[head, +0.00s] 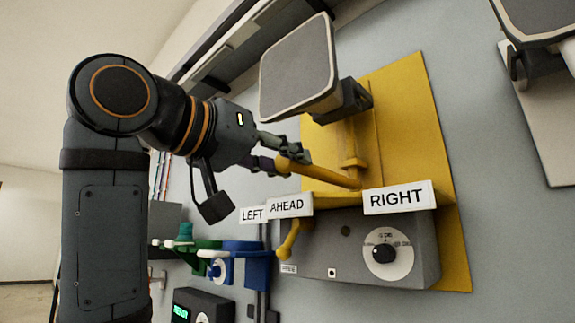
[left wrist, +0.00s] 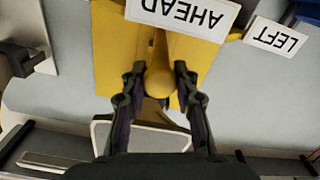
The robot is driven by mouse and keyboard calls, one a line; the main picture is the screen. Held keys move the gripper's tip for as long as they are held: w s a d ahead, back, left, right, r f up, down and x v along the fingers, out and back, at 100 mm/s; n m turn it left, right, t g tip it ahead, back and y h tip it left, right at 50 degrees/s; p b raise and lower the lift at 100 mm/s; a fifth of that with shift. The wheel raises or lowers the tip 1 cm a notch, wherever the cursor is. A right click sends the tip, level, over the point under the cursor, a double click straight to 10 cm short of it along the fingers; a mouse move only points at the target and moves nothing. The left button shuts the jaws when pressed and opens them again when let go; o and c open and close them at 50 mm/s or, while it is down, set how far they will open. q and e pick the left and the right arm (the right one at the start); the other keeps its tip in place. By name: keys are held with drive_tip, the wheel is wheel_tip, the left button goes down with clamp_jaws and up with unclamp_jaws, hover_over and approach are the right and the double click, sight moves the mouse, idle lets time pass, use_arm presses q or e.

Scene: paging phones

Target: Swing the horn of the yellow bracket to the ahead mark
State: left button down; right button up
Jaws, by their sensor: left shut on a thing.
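The yellow bracket (head: 405,115) is a plate on the grey wall. Its square grey-faced horn (head: 298,68) sits at the top on a dark mount, facing out to the left. A yellow handle (head: 325,175) sticks out from the pivot below the horn, above the AHEAD mark (head: 287,205). The LEFT mark (head: 252,215) and RIGHT mark (head: 397,197) flank it. My left gripper (head: 286,156) is shut on the handle. In the left wrist view its rounded end (left wrist: 160,82) sits between both fingers, with the AHEAD mark (left wrist: 185,14) beyond. The right gripper is out of view.
A grey box with a dial (head: 383,253) and a small yellow hook (head: 288,240) hang below the marks. Green (head: 190,240) and blue (head: 240,248) bracket parts lie further left along the wall. Another horn (head: 540,18) is at top right.

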use_arm(q)
drive_tip(key=shift+a+r, duration=0.1)
drive_tip(key=c, duration=1.1)
unclamp_jaws()
drive_tip(key=shift+o, duration=0.6)
drive_tip(key=shift+a, duration=0.1)
drive_tip(key=v, duration=1.2)
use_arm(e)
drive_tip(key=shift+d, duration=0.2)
